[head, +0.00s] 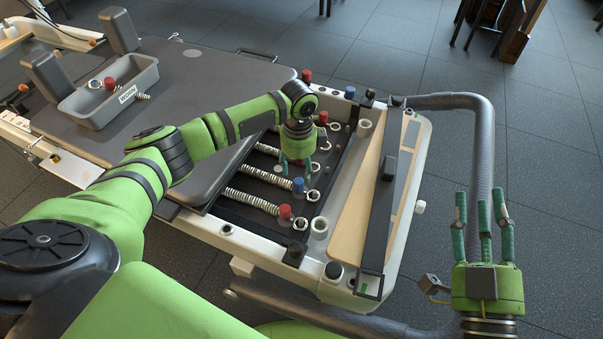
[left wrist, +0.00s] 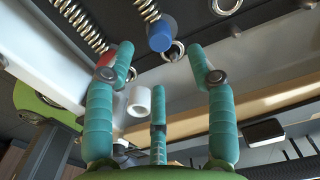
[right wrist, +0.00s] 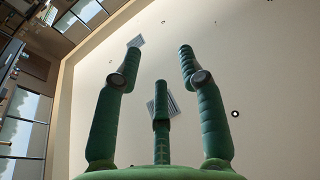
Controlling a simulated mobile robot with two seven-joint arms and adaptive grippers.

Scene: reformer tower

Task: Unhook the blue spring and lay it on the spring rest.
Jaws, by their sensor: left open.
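A coiled spring with a blue knob (head: 298,185) lies in the spring bed, its end at the row of hooks by the end rail. My left gripper (head: 297,165) is above the bed, close to this knob, open with nothing between its fingers. In the left wrist view the blue knob (left wrist: 160,37) appears beyond and between the spread fingertips, with a metal ring (left wrist: 175,52) beside it. My right gripper (head: 485,215) is open and empty, fingers up, clear of the machine at the right.
A grey tray (head: 83,112) on the padded carriage (head: 190,70) holds a red-knobbed spring. Red-knobbed springs (head: 285,211) lie beside the blue one. A dark bar (head: 385,190) crosses the wooden board (head: 357,190) to the right. A curved grey handrail (head: 482,140) stands beyond the end.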

